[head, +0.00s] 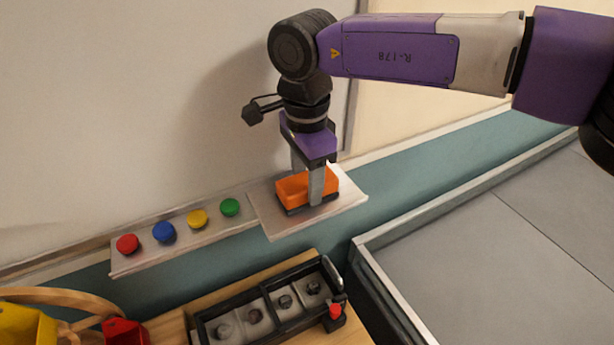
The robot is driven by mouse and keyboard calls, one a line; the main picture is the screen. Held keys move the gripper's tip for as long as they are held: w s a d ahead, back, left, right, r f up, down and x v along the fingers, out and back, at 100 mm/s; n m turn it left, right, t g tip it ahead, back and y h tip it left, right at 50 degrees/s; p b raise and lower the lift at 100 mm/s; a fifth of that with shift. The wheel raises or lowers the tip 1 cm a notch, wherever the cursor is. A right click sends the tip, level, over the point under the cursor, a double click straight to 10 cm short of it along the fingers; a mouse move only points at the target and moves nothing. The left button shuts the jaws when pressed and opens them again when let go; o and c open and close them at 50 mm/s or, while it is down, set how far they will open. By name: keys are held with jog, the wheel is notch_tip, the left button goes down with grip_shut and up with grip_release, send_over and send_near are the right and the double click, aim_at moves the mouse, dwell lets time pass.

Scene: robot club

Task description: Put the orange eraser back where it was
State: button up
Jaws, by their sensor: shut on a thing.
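The orange eraser (293,189) is a block with a dark underside. It is between the fingers of my gripper (307,188), which points down and is shut on it. The eraser is at a light grey plate (344,202) at the right end of the board's ledge. Its underside looks to be on or just above this plate; I cannot tell whether they touch. The near finger hides part of the eraser's front.
Red (127,243), blue (163,232), yellow (197,218) and green (230,207) round pieces sit on the ledge (180,247) to the left. Below stands a black compartment tray (262,319) on a wooden surface. A grey low-walled surface (500,245) lies right.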

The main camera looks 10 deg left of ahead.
jog(key=shift+f, duration=0.2)
jog(key=o, duration=1.2)
jog(key=shift+r, duration=0.1)
